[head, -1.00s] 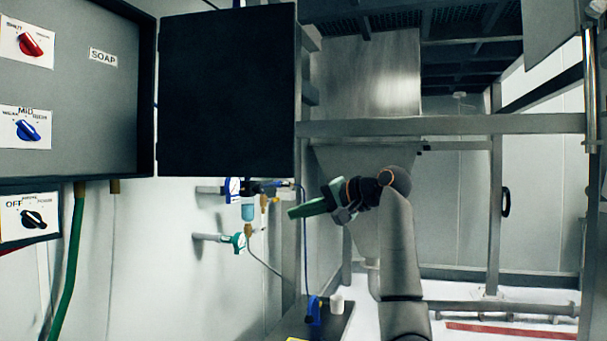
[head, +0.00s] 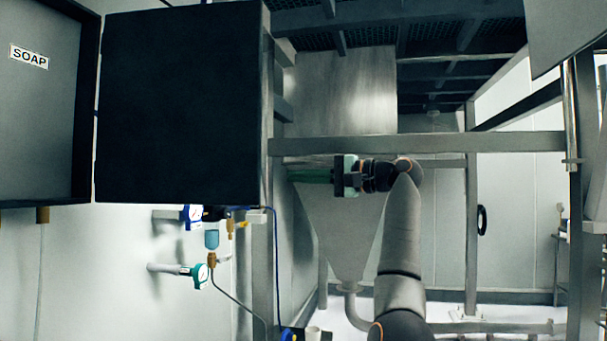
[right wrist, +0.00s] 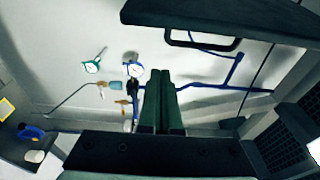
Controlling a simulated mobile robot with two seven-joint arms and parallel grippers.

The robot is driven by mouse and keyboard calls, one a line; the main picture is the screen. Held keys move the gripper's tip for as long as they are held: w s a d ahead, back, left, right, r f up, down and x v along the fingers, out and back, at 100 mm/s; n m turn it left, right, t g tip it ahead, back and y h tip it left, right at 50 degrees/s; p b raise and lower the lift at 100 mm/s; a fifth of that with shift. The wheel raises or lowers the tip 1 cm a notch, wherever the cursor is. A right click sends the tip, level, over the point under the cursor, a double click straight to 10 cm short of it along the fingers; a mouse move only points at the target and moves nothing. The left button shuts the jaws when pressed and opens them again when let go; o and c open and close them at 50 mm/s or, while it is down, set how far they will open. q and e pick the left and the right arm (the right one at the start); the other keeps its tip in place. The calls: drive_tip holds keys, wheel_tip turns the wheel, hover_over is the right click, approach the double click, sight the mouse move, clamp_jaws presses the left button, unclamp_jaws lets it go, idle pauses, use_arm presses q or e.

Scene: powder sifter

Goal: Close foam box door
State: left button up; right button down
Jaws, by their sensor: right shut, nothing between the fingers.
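The foam box door is the large black panel (head: 180,105), standing open to the right of the grey box (head: 40,110) with the SOAP label. In the right wrist view, a dark slab with a loop handle (right wrist: 203,40), seemingly the door's underside, crosses the top. My right gripper (head: 296,175) has green fingers pointing left, just right of the door's right edge and near its lower part. Its fingers (right wrist: 162,75) are together and empty, apart from the handle in the picture. My left gripper is not in view.
Pressure gauges (head: 200,274) and a blue-bowled regulator (head: 211,240) hang on the wall below the door. A metal post (head: 264,250) stands beside the door's right edge. A steel hopper (head: 345,235) and a horizontal beam (head: 430,145) lie behind my right arm.

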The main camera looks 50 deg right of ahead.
drive_tip(key=w+a+p, duration=0.2)
drive_tip(key=w+a, duration=0.1)
drive_tip(key=a, duration=0.2)
drive_tip(key=shift+w, duration=0.4)
drive_tip(key=shift+a, duration=0.15)
